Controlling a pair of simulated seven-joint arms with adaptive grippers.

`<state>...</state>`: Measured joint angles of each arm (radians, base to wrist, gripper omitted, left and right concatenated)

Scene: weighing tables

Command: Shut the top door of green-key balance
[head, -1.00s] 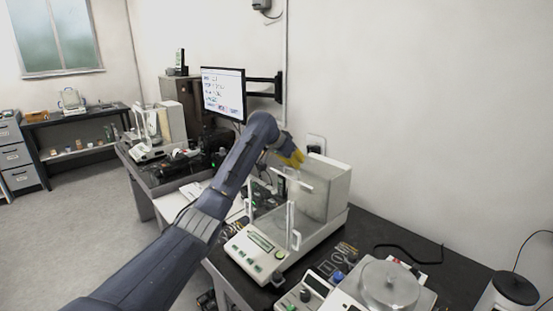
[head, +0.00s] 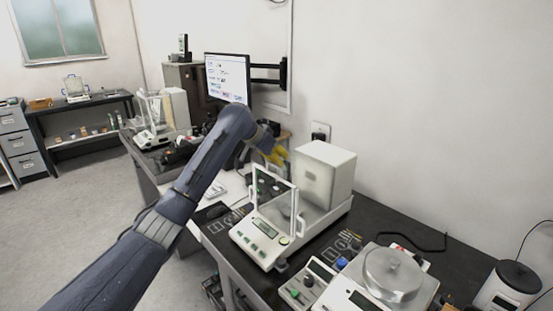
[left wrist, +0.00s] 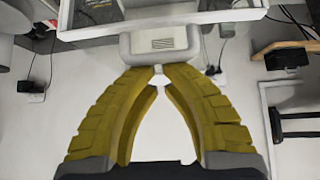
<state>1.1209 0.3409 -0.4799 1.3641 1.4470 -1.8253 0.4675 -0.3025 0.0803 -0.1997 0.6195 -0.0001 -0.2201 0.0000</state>
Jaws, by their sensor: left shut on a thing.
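The green-key balance (head: 262,240) stands on the dark table, with a glass weighing chamber (head: 276,194) behind its key panel and a pale housing block (head: 325,172) at its back. My left gripper (head: 277,154) is at the far upper side of the chamber. In the left wrist view its yellow fingers (left wrist: 159,74) converge on the front of a pale loop-shaped handle (left wrist: 160,45), fixed to a white-framed glass panel (left wrist: 165,14), which appears to be the top door. How far that door is open cannot be told. My right gripper is not in view.
A second balance with a round metal pan (head: 391,272) stands close at the front right. A white jar with a black lid (head: 507,292) is at the right edge. A monitor (head: 227,78) is on a wall arm behind my left arm. Another balance (head: 158,122) stands on the far table.

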